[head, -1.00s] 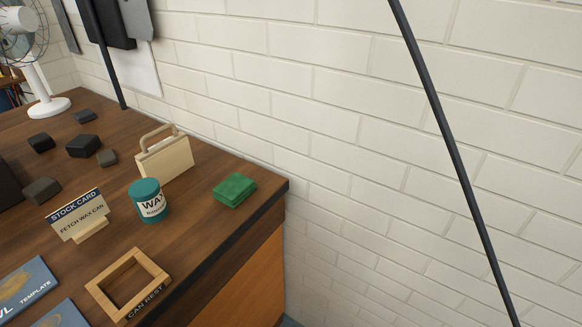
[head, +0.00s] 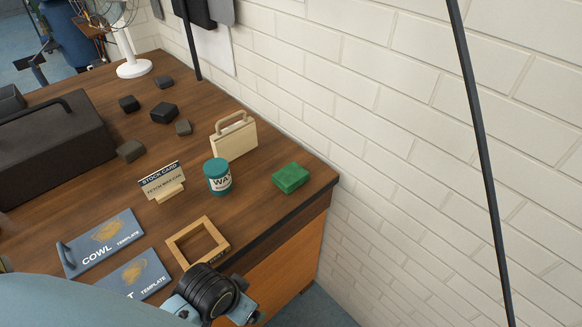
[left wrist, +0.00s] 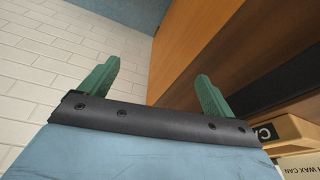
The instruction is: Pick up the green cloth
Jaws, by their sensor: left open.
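The folded green cloth (head: 290,178) lies on the wooden bench near its right end, close to the front edge and the white brick wall. My left arm comes in at the bottom of the head view, with its wrist below the wooden frame; its fingers are not clear there. In the left wrist view my left gripper (left wrist: 155,88) shows two green fingers spread wide apart, open and empty, facing the bench's orange side. The cloth is not in the left wrist view. My right gripper is not in view.
A teal wax can (head: 218,178) stands left of the cloth, with a pale wooden handled piece (head: 234,140) behind it. The bench top around the cloth is clear.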

